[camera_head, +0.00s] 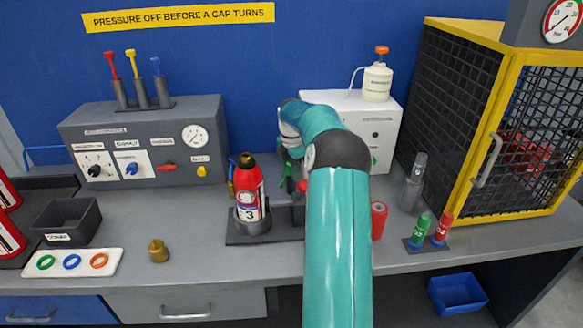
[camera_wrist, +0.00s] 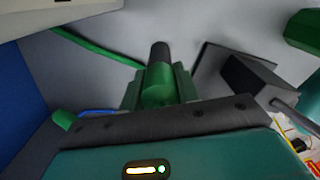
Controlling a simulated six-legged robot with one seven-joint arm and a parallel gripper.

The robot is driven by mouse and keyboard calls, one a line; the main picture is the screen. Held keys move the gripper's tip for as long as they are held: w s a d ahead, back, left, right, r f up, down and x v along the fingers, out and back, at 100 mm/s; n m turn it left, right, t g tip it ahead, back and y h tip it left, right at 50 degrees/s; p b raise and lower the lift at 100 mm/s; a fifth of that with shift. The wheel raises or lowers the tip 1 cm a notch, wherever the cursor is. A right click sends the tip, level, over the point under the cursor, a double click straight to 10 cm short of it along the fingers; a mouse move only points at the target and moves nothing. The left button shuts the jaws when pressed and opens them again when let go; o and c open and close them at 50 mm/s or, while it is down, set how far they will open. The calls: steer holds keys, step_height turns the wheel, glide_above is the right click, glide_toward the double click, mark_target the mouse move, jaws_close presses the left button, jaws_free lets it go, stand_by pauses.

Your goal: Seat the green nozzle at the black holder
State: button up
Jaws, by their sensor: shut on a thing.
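My gripper (camera_wrist: 160,92) is shut on the green nozzle (camera_wrist: 158,84), whose black tip (camera_wrist: 160,52) sticks out beyond the jaws in the wrist view. The black holder (camera_wrist: 243,77) appears to be the dark block on a dark plate to the right of the nozzle there. The nozzle is apart from it in the picture; their height difference is hard to judge. In the head view my arm hides most of the gripper. A bit of green (camera_head: 287,172) shows at its left, and a dark block (camera_head: 298,215) is partly covered below.
A red extinguisher (camera_head: 248,195) marked 3 stands upright left of my arm. A red roll (camera_head: 378,220), a grey cylinder (camera_head: 412,185) and a yellow-framed cage (camera_head: 490,120) are to the right. A white box (camera_head: 375,125) stands behind. A brass cap (camera_head: 158,251) lies front left.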

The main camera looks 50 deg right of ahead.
steer(key=shift+f, duration=0.1)
steer(key=o, duration=1.2)
step_height(320, 180, up, 14)
steer(key=shift+f, duration=0.1)
stand_by(0.5)
